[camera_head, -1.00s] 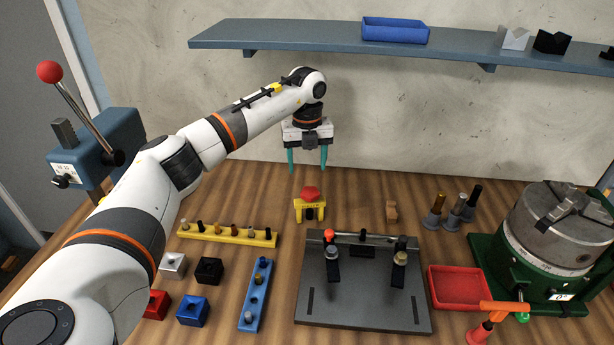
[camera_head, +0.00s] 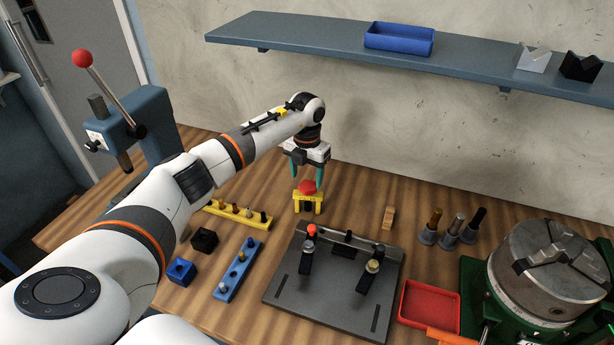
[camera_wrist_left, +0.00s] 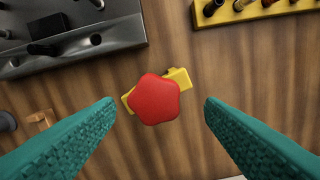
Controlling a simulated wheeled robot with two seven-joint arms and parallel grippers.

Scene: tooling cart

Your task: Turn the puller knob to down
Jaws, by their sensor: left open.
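The puller is a small yellow bridge-shaped block (camera_head: 309,202) on the wooden table, with a red star-shaped knob (camera_head: 308,187) on top. My left gripper (camera_head: 308,178) is right above the knob, pointing down, with its two green fingers open. In the left wrist view, the red knob (camera_wrist_left: 157,99) sits between the open fingers (camera_wrist_left: 158,125), apart from both. The yellow body (camera_wrist_left: 180,78) shows partly from under the knob, turned at an angle to the fingers. My right gripper is not in view.
A dark fixture plate (camera_head: 330,295) with clamps stands in front of the puller. A yellow peg rack (camera_head: 238,214) is to its left and a small wooden block (camera_head: 388,217) to its right. A blue shelf (camera_head: 480,75) runs along the wall above.

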